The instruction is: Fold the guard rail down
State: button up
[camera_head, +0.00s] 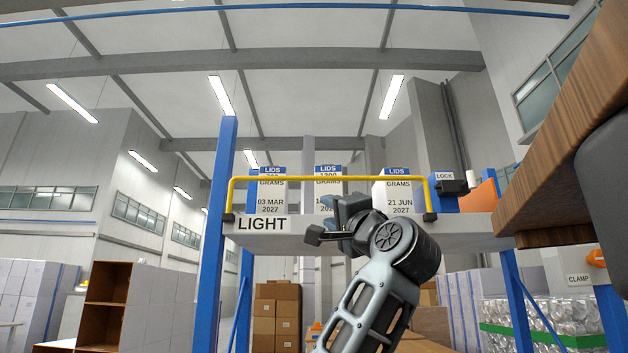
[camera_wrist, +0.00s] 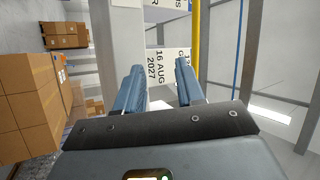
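The yellow guard rail (camera_head: 300,178) stands upright along the front of the raised shelf marked LIGHT (camera_head: 290,243). Its feet sit in dark brackets at both ends. A black part with a pale knob, labelled LOCK (camera_head: 455,187), is beside the rail's right end. My gripper (camera_head: 345,203) is in front of the shelf, below the top bar and right of the rail's middle. In the wrist view, my gripper (camera_wrist: 160,67) has its two blue fingers apart with nothing between them. The yellow bar (camera_wrist: 195,38) shows beyond the right finger. I cannot tell whether they touch.
White LIDS boxes stand behind the rail: a left one (camera_head: 272,195), a middle one (camera_head: 328,182) and a right one (camera_head: 398,197). An orange piece (camera_head: 481,198) is right of the lock. A wooden-edged surface (camera_head: 560,130) juts in at right. Cartons (camera_head: 277,315) are stacked below.

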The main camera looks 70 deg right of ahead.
jog(key=m, duration=0.1)
send_near(329, 180)
jog(key=x, duration=0.3)
jog(key=shift+t, duration=0.3)
jog(key=shift+p+x, duration=1.1)
jog(key=shift+x, duration=2.75)
jog(key=shift+c, duration=0.4)
grip_shut()
jog(key=shift+f, duration=0.1)
